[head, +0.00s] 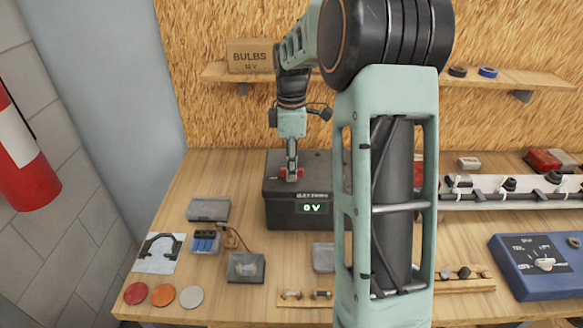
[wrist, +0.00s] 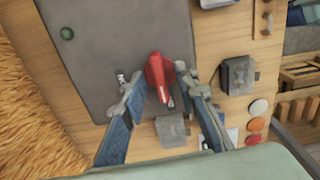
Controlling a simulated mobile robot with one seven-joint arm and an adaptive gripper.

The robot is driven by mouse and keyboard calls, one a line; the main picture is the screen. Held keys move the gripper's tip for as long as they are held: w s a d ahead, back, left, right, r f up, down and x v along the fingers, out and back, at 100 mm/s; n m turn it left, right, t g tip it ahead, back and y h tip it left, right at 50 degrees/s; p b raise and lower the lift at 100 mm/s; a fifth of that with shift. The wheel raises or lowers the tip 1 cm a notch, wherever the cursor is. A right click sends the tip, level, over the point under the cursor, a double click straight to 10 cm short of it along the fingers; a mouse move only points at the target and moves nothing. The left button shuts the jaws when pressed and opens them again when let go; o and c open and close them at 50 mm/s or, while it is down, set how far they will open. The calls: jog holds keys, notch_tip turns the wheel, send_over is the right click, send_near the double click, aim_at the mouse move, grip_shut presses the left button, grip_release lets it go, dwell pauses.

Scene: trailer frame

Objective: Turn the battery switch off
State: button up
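The dark grey battery box (head: 295,207) stands on the bench, its front display reading what looks like "0 V". The red switch handle (head: 285,174) sits on its top, partly covered by my gripper (head: 292,172) in the head view. In the wrist view the red handle (wrist: 157,76) lies on the grey box top (wrist: 112,45), between and slightly beyond the fingertips. My gripper (wrist: 163,95) is open there, a blue-padded finger on either side with a gap to the handle. Whether a fingertip touches it cannot be told.
A blue tester (head: 537,265) with a dial and a white light bar (head: 500,200) are at the right. Small boxes and coloured discs (head: 163,295) lie front left. A shelf (head: 500,77) with a bulbs box (head: 250,56) runs behind. My arm hides the bench's middle.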

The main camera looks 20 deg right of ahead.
jog(key=shift+r, duration=0.1)
notch_tip(320, 180, up, 4)
jog(key=p, duration=0.3)
jog(key=shift+r+p, duration=0.45)
jog(key=shift+r, duration=0.45)
